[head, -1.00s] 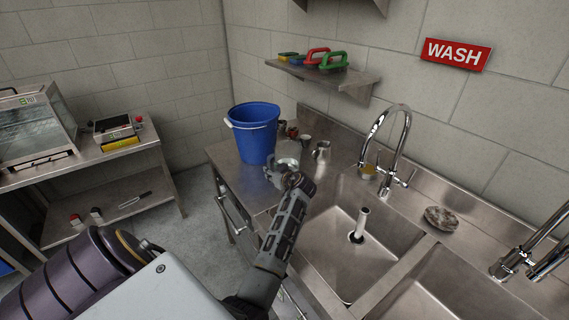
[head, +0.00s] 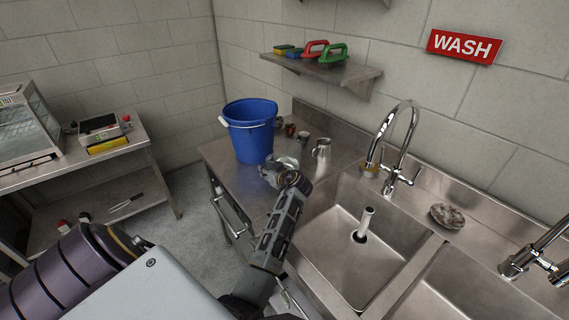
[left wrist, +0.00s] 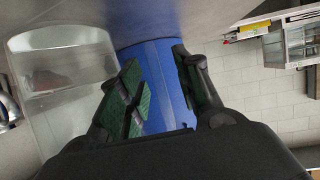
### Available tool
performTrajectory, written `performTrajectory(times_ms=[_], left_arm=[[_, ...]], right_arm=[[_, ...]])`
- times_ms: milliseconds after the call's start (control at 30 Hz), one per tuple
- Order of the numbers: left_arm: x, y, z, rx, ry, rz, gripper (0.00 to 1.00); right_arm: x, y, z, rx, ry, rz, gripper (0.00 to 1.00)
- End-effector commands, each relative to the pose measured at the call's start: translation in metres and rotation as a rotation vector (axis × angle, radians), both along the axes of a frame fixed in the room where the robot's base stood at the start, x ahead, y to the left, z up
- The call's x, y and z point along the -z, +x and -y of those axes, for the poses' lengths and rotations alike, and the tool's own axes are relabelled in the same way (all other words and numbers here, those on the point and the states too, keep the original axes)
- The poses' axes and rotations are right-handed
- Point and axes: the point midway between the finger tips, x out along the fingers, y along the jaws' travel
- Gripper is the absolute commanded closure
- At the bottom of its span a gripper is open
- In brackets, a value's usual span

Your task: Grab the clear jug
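The clear jug (left wrist: 62,85) is a large see-through vessel at the left of the left wrist view, close beside my left gripper (left wrist: 156,62). The gripper's green-padded fingers are apart, with nothing seen between them but the blue bucket (left wrist: 160,80) behind. The jug lies outside the fingers, to their left in that view. My right gripper is not in view.
A metal jug (head: 321,149) and small cups (head: 303,137) stand on the steel counter right of the bucket. The sink (head: 350,240) and tap (head: 404,135) are to the right. A wall shelf (head: 322,72) with scrubbers hangs above. A side table (head: 75,165) is at left.

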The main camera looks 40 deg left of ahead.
Motion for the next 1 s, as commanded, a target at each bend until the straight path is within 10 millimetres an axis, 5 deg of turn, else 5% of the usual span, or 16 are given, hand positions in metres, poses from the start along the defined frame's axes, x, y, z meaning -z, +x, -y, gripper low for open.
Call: performTrajectory(times_ms=[233,500,1000], left_arm=[[0.000,0.000,0.000,0.000,0.000,0.000,0.66],[0.000,0.000,0.000,0.000,0.000,0.000,1.00],[-0.002,0.001,0.000,0.001,0.002,0.004,1.00]], right_arm=[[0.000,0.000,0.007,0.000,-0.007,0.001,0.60],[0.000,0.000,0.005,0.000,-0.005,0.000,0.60],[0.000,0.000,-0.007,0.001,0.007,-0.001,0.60]])
